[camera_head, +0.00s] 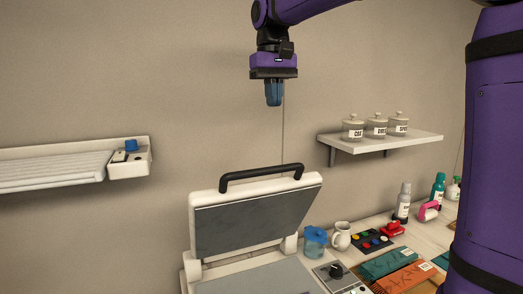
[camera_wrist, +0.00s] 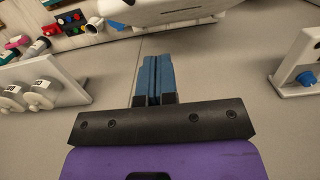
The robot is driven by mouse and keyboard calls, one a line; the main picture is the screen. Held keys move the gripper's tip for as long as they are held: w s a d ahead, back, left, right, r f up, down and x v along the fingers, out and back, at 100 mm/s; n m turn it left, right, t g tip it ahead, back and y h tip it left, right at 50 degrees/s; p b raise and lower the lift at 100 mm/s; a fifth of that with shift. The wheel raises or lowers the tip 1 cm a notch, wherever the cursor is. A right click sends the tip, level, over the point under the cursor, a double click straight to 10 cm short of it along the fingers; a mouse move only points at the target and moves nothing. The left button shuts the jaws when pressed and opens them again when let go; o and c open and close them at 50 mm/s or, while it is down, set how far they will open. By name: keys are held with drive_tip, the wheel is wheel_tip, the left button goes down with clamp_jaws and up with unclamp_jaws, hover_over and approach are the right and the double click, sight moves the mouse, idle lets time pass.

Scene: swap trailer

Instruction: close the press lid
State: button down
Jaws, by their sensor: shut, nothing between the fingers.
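The press lid (camera_head: 242,225) is raised and tilted back above the press base (camera_head: 262,278). It has a grey inner plate, a white rim and a black curved handle (camera_head: 262,177) along its top edge. My gripper (camera_head: 273,101) points down, shut and empty, in the air above the handle and clear of it. In the wrist view the blue fingers (camera_wrist: 154,72) lie together with nothing between them. A white part of the press (camera_wrist: 160,10) shows at the top of that view; the handle cannot be made out there.
A wall shelf (camera_head: 385,140) with three lidded jars is at the right. A white wall unit (camera_head: 75,165) with a blue knob is at the left. The counter right of the press holds a blue-lidded jar (camera_head: 315,243), a mug (camera_head: 341,236), bottles and coloured boards.

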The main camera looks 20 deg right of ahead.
drive_tip(key=w, duration=0.1)
hover_over(276, 182)
drive_tip(key=f, duration=1.1)
drive_tip(key=shift+w+a+f, duration=0.1)
drive_tip(key=shift+w+f, duration=0.2)
drive_tip(key=shift+w, duration=0.05)
drive_tip(key=shift+s+f, duration=0.35)
drive_tip(key=shift+f, duration=0.05)
